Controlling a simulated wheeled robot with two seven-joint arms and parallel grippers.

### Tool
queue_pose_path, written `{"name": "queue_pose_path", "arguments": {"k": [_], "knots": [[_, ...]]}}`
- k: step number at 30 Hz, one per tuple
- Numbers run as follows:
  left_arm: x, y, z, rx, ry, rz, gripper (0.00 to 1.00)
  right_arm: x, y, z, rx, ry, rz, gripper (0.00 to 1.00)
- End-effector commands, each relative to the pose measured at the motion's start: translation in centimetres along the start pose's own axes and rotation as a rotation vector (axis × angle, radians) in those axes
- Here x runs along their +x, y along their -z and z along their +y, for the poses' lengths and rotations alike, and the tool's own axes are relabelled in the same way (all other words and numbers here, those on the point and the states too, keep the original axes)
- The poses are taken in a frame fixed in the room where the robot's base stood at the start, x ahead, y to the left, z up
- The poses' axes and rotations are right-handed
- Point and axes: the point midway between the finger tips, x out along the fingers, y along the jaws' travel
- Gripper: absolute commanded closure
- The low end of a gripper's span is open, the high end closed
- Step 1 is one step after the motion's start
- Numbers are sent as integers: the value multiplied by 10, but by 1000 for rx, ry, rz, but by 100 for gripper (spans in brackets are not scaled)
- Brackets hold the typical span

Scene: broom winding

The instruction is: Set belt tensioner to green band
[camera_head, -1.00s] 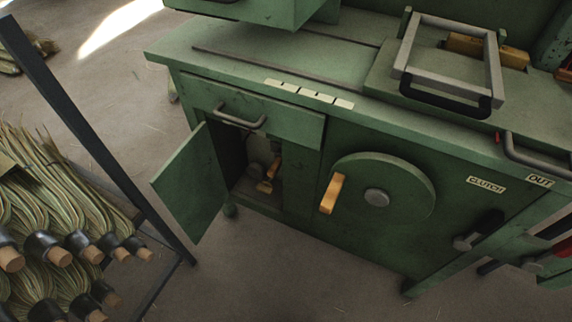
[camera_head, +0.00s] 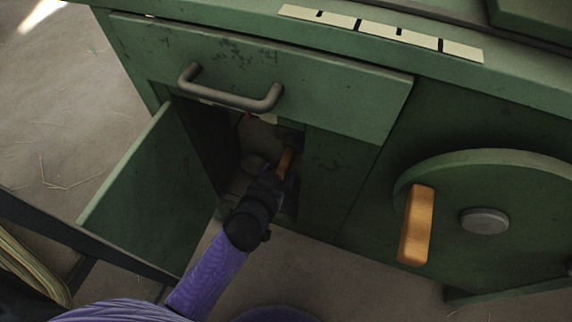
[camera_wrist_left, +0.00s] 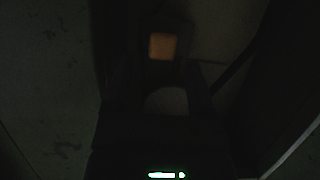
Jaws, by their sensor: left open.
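The belt tensioner's orange handle (camera_head: 286,162) shows inside the open cabinet of the green machine, just beyond my left gripper (camera_head: 277,178). In the left wrist view an orange block-like end (camera_wrist_left: 162,46) lies straight ahead, between or just beyond the dark fingers of my left gripper (camera_wrist_left: 160,75). The left gripper is open and reaches into the cabinet opening. I cannot tell whether it touches the handle. The wrist view is very dark, and no green band can be made out. My right gripper is not in view.
The cabinet door (camera_head: 160,195) stands open to the left of my arm. A drawer with a grey bar handle (camera_head: 230,92) sits just above the opening. A round green wheel with a wooden grip (camera_head: 416,225) is to the right.

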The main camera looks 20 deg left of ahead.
Motion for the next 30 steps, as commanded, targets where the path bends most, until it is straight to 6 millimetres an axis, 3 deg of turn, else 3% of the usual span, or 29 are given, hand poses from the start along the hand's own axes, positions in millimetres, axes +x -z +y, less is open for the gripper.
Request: {"name": "queue_pose_path", "arguments": {"k": [1, 6, 16, 26, 30], "knots": [[12, -6, 0, 2, 0, -3, 29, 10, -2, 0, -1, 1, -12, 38], [33, -4, 0, 1, -1, -3, 29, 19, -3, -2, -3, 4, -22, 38], [37, 0, 0, 0, 0, -2, 29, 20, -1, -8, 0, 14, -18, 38], [37, -1, 0, 0, 0, -3, 99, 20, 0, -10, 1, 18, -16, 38], [37, -1, 0, 0, 0, -3, 100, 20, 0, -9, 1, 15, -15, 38]]}}
